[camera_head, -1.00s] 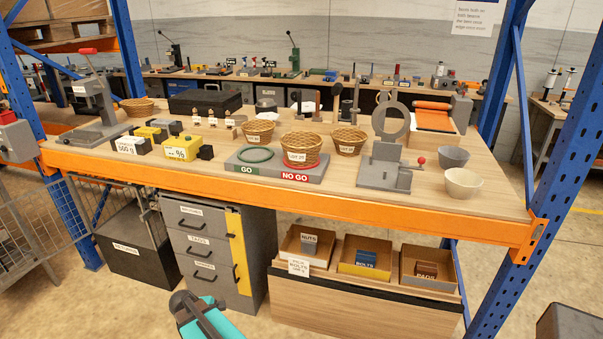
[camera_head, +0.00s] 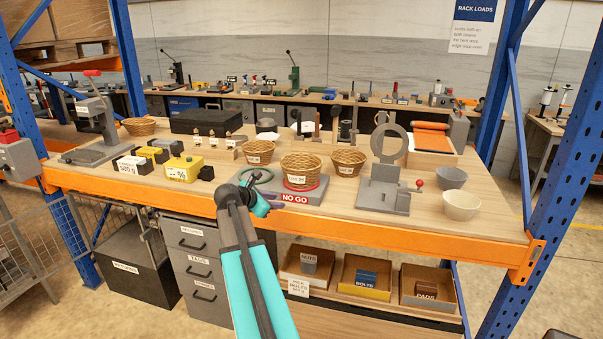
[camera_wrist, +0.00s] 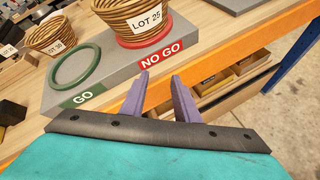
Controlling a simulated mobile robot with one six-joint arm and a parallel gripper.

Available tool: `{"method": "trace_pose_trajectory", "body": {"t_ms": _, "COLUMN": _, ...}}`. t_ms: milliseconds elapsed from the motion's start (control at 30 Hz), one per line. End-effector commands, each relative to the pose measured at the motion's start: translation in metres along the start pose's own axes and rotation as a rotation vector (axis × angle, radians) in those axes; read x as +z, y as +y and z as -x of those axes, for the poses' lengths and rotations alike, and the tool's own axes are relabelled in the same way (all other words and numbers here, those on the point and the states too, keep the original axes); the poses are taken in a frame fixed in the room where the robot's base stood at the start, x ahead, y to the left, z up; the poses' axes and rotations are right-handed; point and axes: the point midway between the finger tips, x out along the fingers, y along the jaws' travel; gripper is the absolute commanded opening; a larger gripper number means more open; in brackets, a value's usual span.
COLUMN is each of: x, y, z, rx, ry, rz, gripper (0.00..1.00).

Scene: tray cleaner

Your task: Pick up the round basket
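A round wicker basket (camera_head: 301,173) with a white lot label stands on the red ring of the NO GO half of a grey gauge board (camera_head: 313,194). In the wrist view this basket (camera_wrist: 138,22) reads LOT 25 and is cut off at the top. Another wicker basket (camera_head: 260,154) stands behind the board and shows in the wrist view (camera_wrist: 48,36). A third (camera_head: 348,161) is to the right, and another (camera_head: 140,126) at back left. My gripper (camera_wrist: 160,75) is open and empty, pointing at the board's front edge, in front of the LOT 25 basket.
A green ring (camera_wrist: 76,66) lies on the GO half. A grey press (camera_head: 385,190) and two bowls, one grey (camera_head: 452,178) and one cream (camera_head: 461,205), stand to the right. Yellow and black weights (camera_head: 182,169) are at left. The orange beam (camera_head: 440,232) edges the bench.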

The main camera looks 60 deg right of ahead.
Motion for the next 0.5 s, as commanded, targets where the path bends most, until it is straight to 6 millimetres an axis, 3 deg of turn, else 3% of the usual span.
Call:
{"method": "trace_pose_trajectory", "body": {"t_ms": 33, "x": 0.031, "y": 0.006, "z": 0.001, "rx": 0.005, "ry": -0.034, "rz": 0.020, "gripper": 0.28}}
{"method": "trace_pose_trajectory", "body": {"t_ms": 200, "x": 0.102, "y": 0.014, "z": 0.005, "rx": 0.009, "ry": -0.127, "rz": 0.097, "gripper": 0.28}}
{"method": "trace_pose_trajectory", "body": {"t_ms": 333, "x": 0.128, "y": 0.015, "z": 0.008, "rx": 0.007, "ry": -0.163, "rz": 0.131, "gripper": 0.28}}
{"method": "trace_pose_trajectory", "body": {"t_ms": 500, "x": 0.136, "y": 0.015, "z": 0.009, "rx": 0.006, "ry": -0.174, "rz": 0.142, "gripper": 0.28}}
